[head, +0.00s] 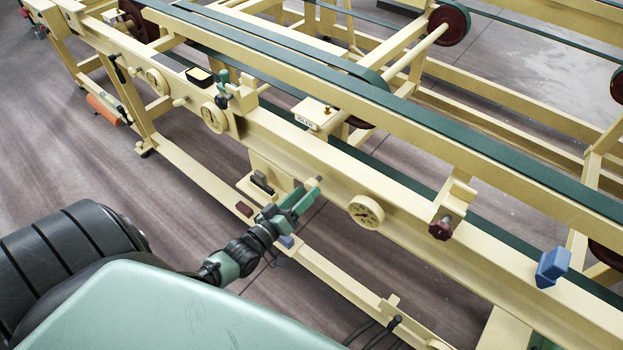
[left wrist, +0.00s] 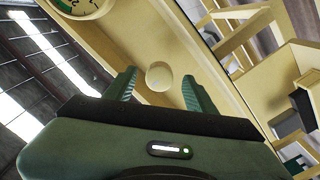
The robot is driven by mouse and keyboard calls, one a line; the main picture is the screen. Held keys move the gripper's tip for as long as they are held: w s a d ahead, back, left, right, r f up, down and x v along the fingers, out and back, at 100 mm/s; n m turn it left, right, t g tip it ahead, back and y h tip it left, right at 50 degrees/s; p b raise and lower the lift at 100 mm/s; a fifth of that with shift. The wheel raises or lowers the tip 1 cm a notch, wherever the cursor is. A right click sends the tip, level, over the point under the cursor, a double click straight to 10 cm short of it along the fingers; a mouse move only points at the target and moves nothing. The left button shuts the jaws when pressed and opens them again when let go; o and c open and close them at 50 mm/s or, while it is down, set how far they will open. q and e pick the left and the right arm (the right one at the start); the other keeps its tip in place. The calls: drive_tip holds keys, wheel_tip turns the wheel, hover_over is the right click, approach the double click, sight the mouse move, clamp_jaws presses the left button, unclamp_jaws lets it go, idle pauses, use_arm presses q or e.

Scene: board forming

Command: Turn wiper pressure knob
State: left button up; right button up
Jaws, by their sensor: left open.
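My left gripper (head: 303,194) is open at the front of the cream machine frame (head: 420,237). A small cream round knob (head: 313,183) sticks out of the frame at its fingertips. In the left wrist view the knob (left wrist: 159,75) shows as a plain disc between the two spread green fingers (left wrist: 160,88), with a gap on each side. I cannot tell how deep it sits between them. No label shows on this knob. My right gripper is not in view.
A round dial (head: 366,211) sits right of my gripper; its green-marked face (left wrist: 80,4) shows in the wrist view. A dark red knob (head: 440,229) and blue box (head: 552,267) are further right. A black handle (head: 262,184) is close left. A lower rail (head: 335,281) runs below.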

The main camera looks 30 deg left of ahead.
use_arm(q)
drive_tip(key=shift+s+a, duration=0.15)
drive_tip(key=shift+s, duration=1.65)
